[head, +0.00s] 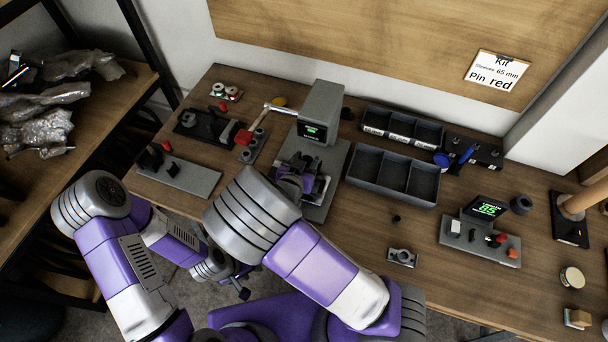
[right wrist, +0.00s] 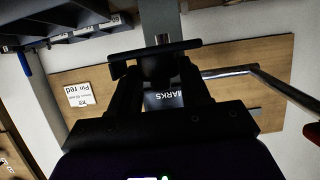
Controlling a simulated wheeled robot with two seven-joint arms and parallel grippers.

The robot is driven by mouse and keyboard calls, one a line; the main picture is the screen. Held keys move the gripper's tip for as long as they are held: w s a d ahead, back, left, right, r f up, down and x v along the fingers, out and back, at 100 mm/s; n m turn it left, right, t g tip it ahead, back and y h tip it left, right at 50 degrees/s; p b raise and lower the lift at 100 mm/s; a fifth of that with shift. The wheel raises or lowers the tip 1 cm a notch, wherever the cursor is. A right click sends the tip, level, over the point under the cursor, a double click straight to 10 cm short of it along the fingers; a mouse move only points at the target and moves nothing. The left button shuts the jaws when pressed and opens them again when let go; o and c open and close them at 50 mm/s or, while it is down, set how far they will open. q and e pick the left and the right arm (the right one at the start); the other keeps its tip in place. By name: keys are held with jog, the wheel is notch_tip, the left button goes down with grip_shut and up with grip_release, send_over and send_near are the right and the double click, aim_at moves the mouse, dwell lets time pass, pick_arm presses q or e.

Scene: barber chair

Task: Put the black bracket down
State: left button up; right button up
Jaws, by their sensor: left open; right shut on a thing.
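My right gripper (head: 291,183) reaches over the base of the grey press-like machine (head: 321,112). In the right wrist view its fingers (right wrist: 160,82) are shut on the black bracket (right wrist: 126,54), a dark crosswise bar with a round part at its middle. In the head view the bracket is hard to tell from the dark fixture and fingers; whether it touches the fixture cannot be told. My left gripper (head: 241,285) is open and low in front of the table edge, partly hidden by my right arm.
A grey plate with black parts (head: 195,180) lies left of the machine. Dark divided bins (head: 392,178) stand to its right. A small metal block (head: 402,257) and a device with a green display (head: 485,208) are further right. Bare wood lies between them.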

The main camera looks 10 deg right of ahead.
jog(key=shift+s, duration=0.15)
jog(key=shift+f, duration=0.1)
notch_tip(320, 180, down, 4)
jog(key=shift+f+b, duration=0.1)
jog(key=shift+b, duration=0.6)
jog(key=shift+f+b, duration=0.45)
jog(key=shift+f, duration=2.15)
jog(key=shift+f, duration=0.15)
jog(key=o, duration=0.7)
jog(key=shift+f, duration=0.1)
jog(key=o, duration=0.5)
jog(key=shift+c, duration=0.2)
